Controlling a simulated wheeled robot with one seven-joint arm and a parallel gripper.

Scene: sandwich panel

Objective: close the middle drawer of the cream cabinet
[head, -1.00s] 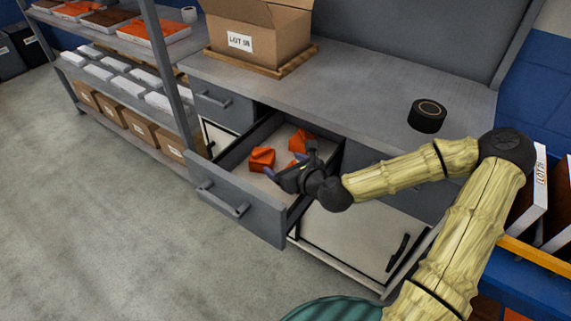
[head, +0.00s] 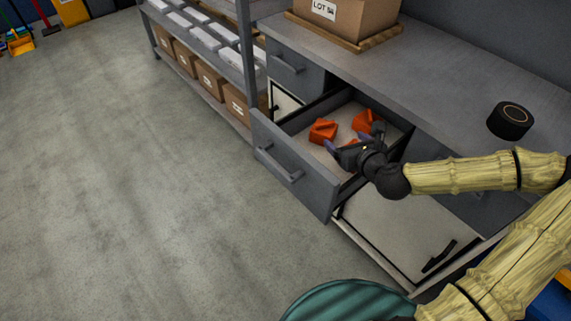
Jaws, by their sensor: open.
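The cabinet (head: 430,95) has a grey top, grey drawer fronts and a cream lower door (head: 400,235). Its middle drawer (head: 290,172) is pulled far out, with a grey front and a bar handle (head: 281,166). Orange pieces (head: 322,131) lie on the drawer's pale floor. My gripper (head: 355,140) is open, over or inside the right part of the open drawer, behind its front panel. It partly hides the drawer's right side and an orange piece. I cannot tell whether it touches anything.
A cardboard box (head: 345,18) on a wooden board and a black tape roll (head: 510,120) stand on the cabinet top. A closed drawer (head: 296,65) is left of the open one. A shelf rack (head: 246,60) stands at the left. The floor (head: 130,190) in front is clear.

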